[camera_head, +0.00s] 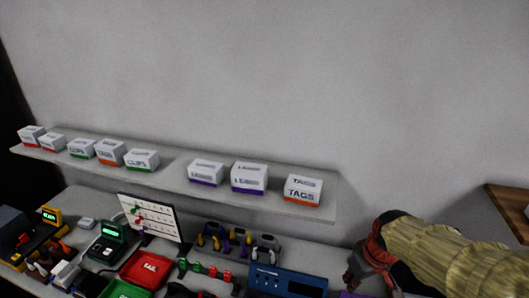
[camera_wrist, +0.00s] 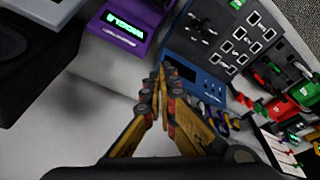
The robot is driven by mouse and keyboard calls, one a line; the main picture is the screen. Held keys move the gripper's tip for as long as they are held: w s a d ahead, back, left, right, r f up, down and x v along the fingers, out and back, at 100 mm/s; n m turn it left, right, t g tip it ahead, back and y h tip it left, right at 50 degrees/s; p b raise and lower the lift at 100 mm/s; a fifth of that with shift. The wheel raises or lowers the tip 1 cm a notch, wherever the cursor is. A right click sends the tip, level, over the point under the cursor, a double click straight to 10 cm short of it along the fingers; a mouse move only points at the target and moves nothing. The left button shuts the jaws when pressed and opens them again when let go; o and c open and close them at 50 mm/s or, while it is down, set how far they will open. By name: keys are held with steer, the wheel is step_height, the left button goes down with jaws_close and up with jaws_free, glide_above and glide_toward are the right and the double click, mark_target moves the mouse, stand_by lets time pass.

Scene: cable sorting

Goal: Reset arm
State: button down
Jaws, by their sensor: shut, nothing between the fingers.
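My gripper (camera_wrist: 161,80) shows in the wrist view with its yellow-brown fingers together and nothing between them. Its tips appear over the near edge of a blue device (camera_wrist: 203,83), but I cannot tell whether they touch it. In the head view my arm, in a tan sleeve, comes in from the right, and the fingertips are hidden below the picture's edge. The blue device also shows there (camera_head: 287,282), left of my arm.
A purple device with a green display (camera_wrist: 125,30) lies beside the blue one. A shelf (camera_head: 172,181) with several labelled boxes runs above the bench. A red tray (camera_head: 146,268), a green tray (camera_head: 122,290) and a white board (camera_head: 152,217) stand to the left. The wall above is bare.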

steer(key=s+a+r+m+t+b, duration=0.1)
steer(key=s+a+b, duration=0.1)
steer(key=s+b, duration=0.2)
steer(key=s+a+r+m+t+b, duration=0.2)
steer(key=s+b, duration=0.2)
steer(key=s, duration=0.4)
steer(key=shift+s+m+h, duration=0.3)
steer(key=shift+r, duration=0.1)
